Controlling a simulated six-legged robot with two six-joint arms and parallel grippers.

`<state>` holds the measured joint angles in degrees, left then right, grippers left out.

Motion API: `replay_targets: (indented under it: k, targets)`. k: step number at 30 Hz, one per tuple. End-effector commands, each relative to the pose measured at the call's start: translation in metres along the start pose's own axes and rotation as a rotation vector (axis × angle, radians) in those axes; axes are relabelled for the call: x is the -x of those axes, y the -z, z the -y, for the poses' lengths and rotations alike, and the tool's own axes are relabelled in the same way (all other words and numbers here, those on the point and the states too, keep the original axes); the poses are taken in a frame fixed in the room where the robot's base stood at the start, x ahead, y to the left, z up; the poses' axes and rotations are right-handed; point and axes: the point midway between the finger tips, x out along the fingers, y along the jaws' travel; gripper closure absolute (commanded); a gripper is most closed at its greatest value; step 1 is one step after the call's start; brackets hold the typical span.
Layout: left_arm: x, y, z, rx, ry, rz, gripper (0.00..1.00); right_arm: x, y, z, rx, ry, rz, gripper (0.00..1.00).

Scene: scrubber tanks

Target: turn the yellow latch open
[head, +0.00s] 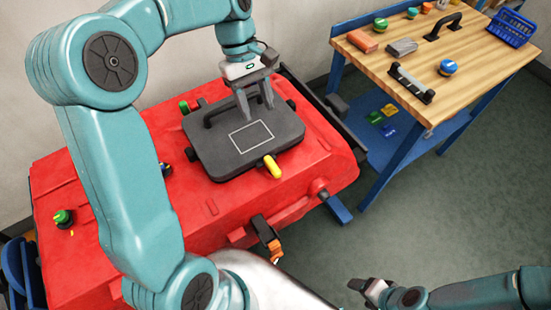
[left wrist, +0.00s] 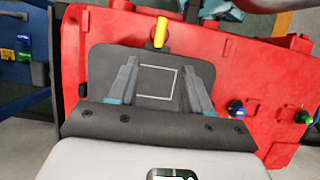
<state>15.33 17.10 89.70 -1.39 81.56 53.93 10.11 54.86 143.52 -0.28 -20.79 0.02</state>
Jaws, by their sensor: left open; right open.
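The yellow latch (head: 272,167) sits at the front edge of a dark grey lid (head: 205,157) on the red tank. It also shows in the left wrist view (left wrist: 161,32), sticking out across the lid's edge. The lid has a black handle (head: 222,108) and a white square outline. My left gripper (head: 256,112) is open and empty, pointing down over the lid's back right part, apart from the latch. Its two fingers frame the white outline in the left wrist view (left wrist: 160,88). My right gripper (head: 366,288) is at the bottom right, open, away from the tank.
A wooden-topped bench (head: 400,62) with several small objects and a blue basket (head: 510,27) stands at the right. The floor between is clear.

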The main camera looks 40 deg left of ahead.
Motion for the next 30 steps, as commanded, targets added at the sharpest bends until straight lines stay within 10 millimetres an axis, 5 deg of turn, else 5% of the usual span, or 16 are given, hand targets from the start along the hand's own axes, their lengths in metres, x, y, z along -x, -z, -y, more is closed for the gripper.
replay_targets:
  k: [5,21,30]
  targets:
    - [-0.023,-0.002,0.006,0.001,0.004,0.003,0.51,-0.002,0.000,0.000,0.001,0.000,0.000,0.34]
    - [-0.141,-0.001,0.008,0.001,0.004,0.003,0.51,-0.001,0.000,0.000,0.001,0.000,0.000,0.34]
    - [-0.163,0.001,0.005,0.001,0.000,0.000,0.51,-0.001,0.000,0.000,0.001,0.000,0.000,0.34]
